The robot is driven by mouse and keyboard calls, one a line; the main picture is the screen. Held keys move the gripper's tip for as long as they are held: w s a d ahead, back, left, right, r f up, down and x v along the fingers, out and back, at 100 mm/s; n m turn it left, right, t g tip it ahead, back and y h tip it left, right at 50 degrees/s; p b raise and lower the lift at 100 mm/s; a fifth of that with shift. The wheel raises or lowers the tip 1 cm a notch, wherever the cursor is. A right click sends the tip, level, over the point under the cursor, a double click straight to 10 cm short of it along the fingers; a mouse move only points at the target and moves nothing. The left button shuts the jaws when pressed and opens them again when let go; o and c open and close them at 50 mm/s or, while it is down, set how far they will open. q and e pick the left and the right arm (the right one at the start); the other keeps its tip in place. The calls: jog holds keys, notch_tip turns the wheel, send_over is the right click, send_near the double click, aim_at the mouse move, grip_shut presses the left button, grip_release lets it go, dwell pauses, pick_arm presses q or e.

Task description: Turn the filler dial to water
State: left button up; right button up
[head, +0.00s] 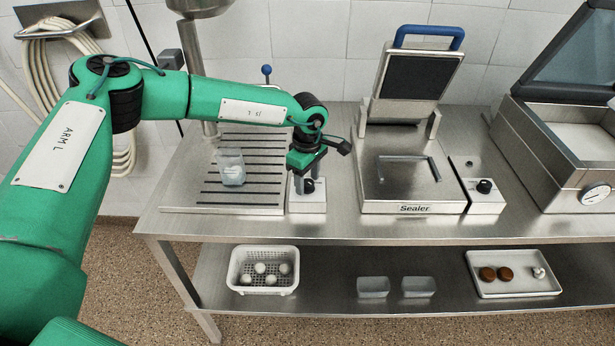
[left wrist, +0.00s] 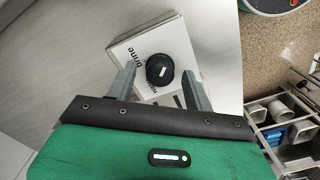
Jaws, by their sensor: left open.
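The filler dial is a black round knob (left wrist: 160,69) with a white mark on a white box (left wrist: 128,45). "Brine" is printed on the box, with a second label partly hidden. My right gripper is not in view.
A clear cup (head: 231,169) with white contents stands on the slatted plate (head: 262,197). The sealer (head: 412,208) and its own knob box (head: 485,200) are to the right. A basket (head: 263,288), two clear tubs and a white tray (head: 513,292) are on the lower shelf.

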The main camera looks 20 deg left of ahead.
pick_arm(q)
jog(key=c, duration=1)
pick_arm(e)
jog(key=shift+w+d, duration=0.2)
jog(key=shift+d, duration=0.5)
